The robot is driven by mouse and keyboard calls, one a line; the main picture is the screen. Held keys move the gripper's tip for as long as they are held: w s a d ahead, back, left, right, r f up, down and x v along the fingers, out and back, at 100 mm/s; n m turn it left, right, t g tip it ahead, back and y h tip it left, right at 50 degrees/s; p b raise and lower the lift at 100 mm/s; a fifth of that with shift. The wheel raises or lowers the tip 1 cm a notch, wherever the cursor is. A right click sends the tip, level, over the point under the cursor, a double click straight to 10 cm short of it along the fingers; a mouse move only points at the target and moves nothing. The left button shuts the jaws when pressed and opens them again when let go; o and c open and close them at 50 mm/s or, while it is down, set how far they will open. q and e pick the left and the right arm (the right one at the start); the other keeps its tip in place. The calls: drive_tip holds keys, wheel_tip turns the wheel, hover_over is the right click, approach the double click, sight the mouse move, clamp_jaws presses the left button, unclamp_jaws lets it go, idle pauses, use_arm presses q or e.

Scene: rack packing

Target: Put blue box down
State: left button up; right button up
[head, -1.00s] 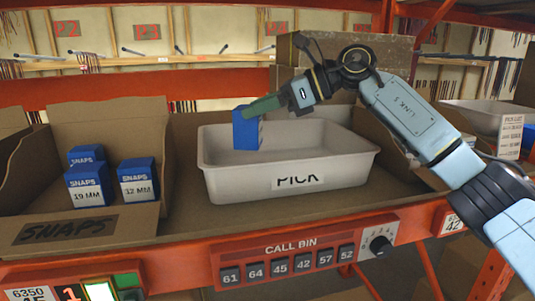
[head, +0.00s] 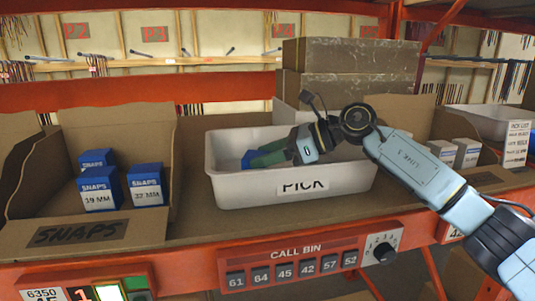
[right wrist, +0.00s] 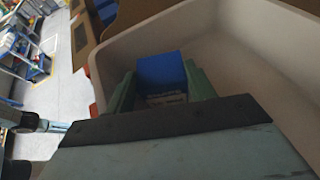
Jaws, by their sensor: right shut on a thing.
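The blue box (head: 249,158) is low inside the white PICK bin (head: 226,190), in its left part. In the head view the bin's front wall and my gripper hide most of it. My right gripper (head: 262,159) reaches down into the bin from the right, shut on the blue box. In the right wrist view the blue box (right wrist: 162,70) sits between the two green fingers (right wrist: 160,88), with the pale bin wall (right wrist: 110,62) around it. Whether the box touches the bin floor cannot be told. My left gripper is not in view.
A cardboard SNAPS carton (head: 50,212) at the left holds several blue boxes (head: 145,186). Brown boxes (head: 350,60) are stacked behind the bin. Small white boxes (head: 455,152) stand at the right. The orange shelf edge with the CALL BIN panel (head: 300,262) runs in front.

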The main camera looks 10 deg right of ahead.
drive_tip(key=shift+f+b, duration=0.3)
drive_tip(key=shift+f, duration=0.3)
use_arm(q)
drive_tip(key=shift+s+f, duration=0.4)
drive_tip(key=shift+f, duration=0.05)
use_arm(e)
drive_tip(key=o, duration=1.1)
drive_tip(key=shift+s+f, duration=0.15)
drive_tip(key=shift+f, duration=0.1)
drive_tip(key=shift+c, duration=0.2)
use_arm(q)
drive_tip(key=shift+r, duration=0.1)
use_arm(e)
drive_tip(key=shift+r, duration=0.3)
drive_tip(key=shift+r+p, duration=0.4)
drive_tip(key=shift+p, duration=0.2)
use_arm(q)
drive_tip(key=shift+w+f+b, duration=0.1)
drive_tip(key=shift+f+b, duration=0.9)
drive_tip(key=shift+b, duration=0.55)
use_arm(e)
drive_tip(key=v, duration=1.2)
drive_tip(key=shift+r, duration=0.35)
